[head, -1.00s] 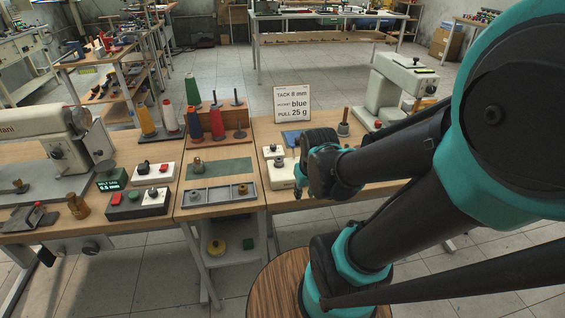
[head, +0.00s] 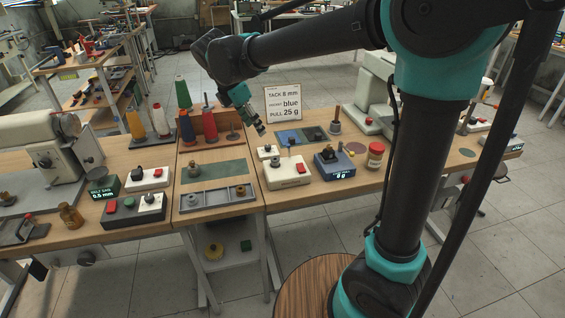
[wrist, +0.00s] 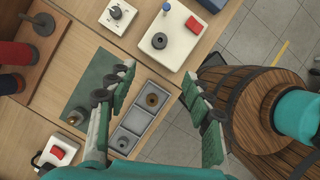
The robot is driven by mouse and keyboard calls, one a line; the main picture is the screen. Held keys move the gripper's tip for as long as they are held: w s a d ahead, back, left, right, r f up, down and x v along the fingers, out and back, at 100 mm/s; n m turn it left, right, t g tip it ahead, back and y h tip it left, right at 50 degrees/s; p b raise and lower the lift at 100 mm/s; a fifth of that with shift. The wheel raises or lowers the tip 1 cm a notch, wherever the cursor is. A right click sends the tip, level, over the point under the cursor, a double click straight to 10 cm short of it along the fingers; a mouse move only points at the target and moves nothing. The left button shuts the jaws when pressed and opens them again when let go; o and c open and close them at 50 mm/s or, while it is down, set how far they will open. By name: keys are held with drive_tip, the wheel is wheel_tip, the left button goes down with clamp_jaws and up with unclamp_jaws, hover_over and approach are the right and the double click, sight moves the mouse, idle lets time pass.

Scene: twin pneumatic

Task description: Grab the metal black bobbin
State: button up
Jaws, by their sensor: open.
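My gripper (head: 258,128) hangs in the air above the back of the middle table, its two fingers apart and nothing between them; it also shows in the wrist view (wrist: 168,76). A grey compartment tray (head: 217,197) lies at the table's front; the wrist view shows it too (wrist: 135,120). A dark grey metallic bobbin (head: 193,200) sits in its left compartment, also in the wrist view (wrist: 122,142). A brass bobbin (head: 241,191) sits in its right compartment. A dark ring-shaped piece (wrist: 159,40) lies on the white device. I cannot tell which is the black bobbin.
A green mat (head: 225,169) behind the tray bears a small brownish metal piece (head: 193,169). Thread cones stand on a wooden rack (head: 208,122) behind. A white device (head: 287,177) and a blue scale (head: 334,166) stand to the right. A sign (head: 283,103) stands at the back.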

hover_over(275, 160)
drive_tip(key=s+a, duration=0.2)
drive_tip(key=a, duration=0.1)
drive_tip(key=f, duration=1)
drive_tip(key=shift+w+d+f, duration=0.2)
drive_tip(key=shift+w+f, duration=0.05)
drive_tip(key=shift+x, duration=2.85)
drive_tip(key=shift+w+d+r, duration=0.1)
drive_tip(key=shift+c, duration=0.2)
drive_tip(key=c, duration=1)
